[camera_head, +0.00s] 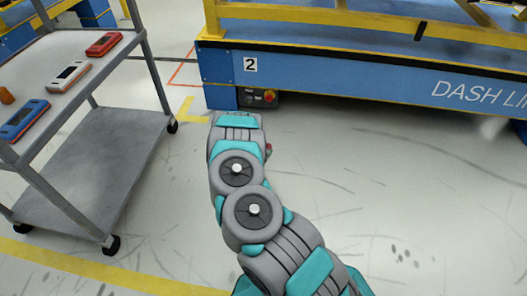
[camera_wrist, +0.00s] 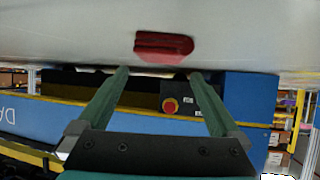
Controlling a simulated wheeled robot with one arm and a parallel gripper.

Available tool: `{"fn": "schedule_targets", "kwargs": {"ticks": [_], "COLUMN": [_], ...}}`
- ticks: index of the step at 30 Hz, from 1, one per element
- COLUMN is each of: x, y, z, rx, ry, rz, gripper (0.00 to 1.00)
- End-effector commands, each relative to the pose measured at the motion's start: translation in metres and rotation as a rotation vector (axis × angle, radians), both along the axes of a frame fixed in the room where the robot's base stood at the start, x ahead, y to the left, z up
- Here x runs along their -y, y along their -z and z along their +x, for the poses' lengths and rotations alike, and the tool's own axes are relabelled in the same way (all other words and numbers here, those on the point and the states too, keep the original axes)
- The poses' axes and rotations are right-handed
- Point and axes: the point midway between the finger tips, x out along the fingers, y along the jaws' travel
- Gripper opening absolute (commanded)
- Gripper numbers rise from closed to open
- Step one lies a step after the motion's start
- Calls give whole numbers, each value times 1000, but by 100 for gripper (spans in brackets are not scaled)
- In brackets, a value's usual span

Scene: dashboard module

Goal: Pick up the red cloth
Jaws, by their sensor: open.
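The red cloth (camera_wrist: 165,46) lies as a small folded bundle on the pale floor, near the top of the wrist view, which shows the scene upside down. In the head view only a small red bit (camera_head: 268,150) shows at the right edge of my arm, probably the cloth; my arm hides the rest. My gripper (camera_wrist: 160,73) is open and empty. Its two green fingers are spread, and the cloth appears beyond the tips, roughly between them and apart from them. In the head view the fingers are hidden behind my wrist.
A blue and yellow line platform (camera_head: 340,75) marked "2" stands ahead, with a red stop button (camera_head: 269,96) low on its corner. A grey cart (camera_head: 105,150) at left carries several handheld devices. The floor (camera_head: 400,180) at right is clear.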

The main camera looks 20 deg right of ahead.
Motion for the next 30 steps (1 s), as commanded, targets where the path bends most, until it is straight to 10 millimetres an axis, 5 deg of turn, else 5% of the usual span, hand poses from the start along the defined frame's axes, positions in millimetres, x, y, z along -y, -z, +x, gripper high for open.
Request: {"fn": "schedule_targets", "kwargs": {"ticks": [13, 23, 30], "x": [25, 30, 30], "y": [31, 33, 33], "z": [22, 27, 27], "rx": [-2, -3, -3], "ry": [0, 0, 0], "rz": [-1, 2, 2], "gripper": [100, 100, 73]}}
